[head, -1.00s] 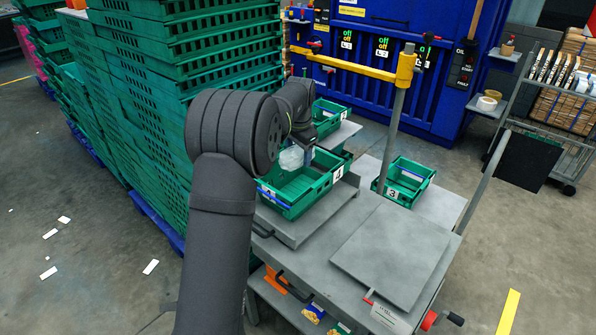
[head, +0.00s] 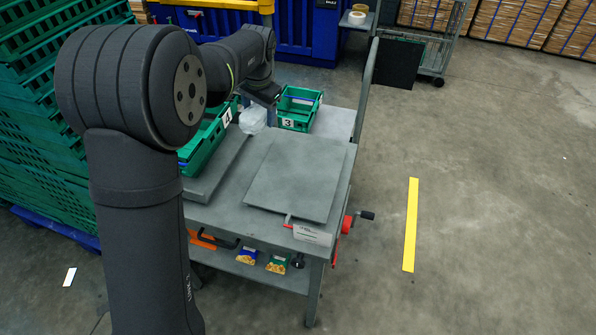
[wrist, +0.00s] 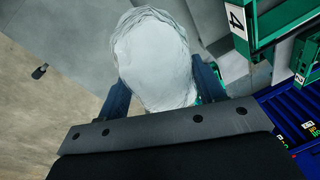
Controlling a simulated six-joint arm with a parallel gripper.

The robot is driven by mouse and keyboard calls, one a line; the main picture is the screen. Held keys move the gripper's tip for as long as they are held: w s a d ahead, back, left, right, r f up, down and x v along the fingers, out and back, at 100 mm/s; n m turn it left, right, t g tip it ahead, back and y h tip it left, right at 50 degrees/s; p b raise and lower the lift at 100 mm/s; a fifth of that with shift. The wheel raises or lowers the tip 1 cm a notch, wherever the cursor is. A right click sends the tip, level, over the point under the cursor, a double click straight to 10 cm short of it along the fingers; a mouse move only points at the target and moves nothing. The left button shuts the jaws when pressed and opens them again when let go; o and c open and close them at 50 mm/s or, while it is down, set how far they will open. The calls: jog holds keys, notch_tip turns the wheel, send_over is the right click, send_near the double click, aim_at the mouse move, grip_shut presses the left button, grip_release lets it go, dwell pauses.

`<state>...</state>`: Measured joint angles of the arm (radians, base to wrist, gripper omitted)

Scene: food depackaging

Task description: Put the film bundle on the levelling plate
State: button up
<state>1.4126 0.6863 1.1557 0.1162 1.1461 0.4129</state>
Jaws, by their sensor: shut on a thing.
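The film bundle (wrist: 152,58) is a whitish, crumpled, translucent lump. In the wrist view it sits between the two fingers of my gripper (wrist: 160,85), which is shut on it. In the head view the bundle (head: 253,119) hangs below my gripper, between crate 4 and crate 3, near the back left corner of the levelling plate. The levelling plate (head: 297,178) is a flat grey square on the grey cart. Its top is bare. The fingertips are mostly hidden in the head view.
Green crate 4 (head: 203,147) stands on a grey platform left of the plate. Green crate 3 (head: 297,108) stands behind the plate. An upright grey post (head: 366,88) rises at the cart's back right. A red crank (head: 347,222) sticks out at the right.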

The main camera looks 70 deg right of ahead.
jog(key=s+a+f+m, duration=0.1)
jog(key=s+a+f, duration=0.15)
jog(key=s, duration=0.85)
jog(key=s+a+f+m, duration=0.15)
jog(key=s+a, duration=0.25)
jog(key=s, duration=0.7)
send_over(299, 170)
jog(key=f, duration=0.7)
jog(key=shift+s+a+f, duration=0.1)
jog(key=shift+s+a, duration=0.25)
jog(key=shift+a, duration=0.05)
jog(key=shift+f, duration=2)
jog(key=shift+f, duration=0.1)
jog(key=o, duration=0.5)
jog(key=shift+f, duration=0.1)
jog(key=o, duration=0.4)
jog(key=shift+o, duration=0.2)
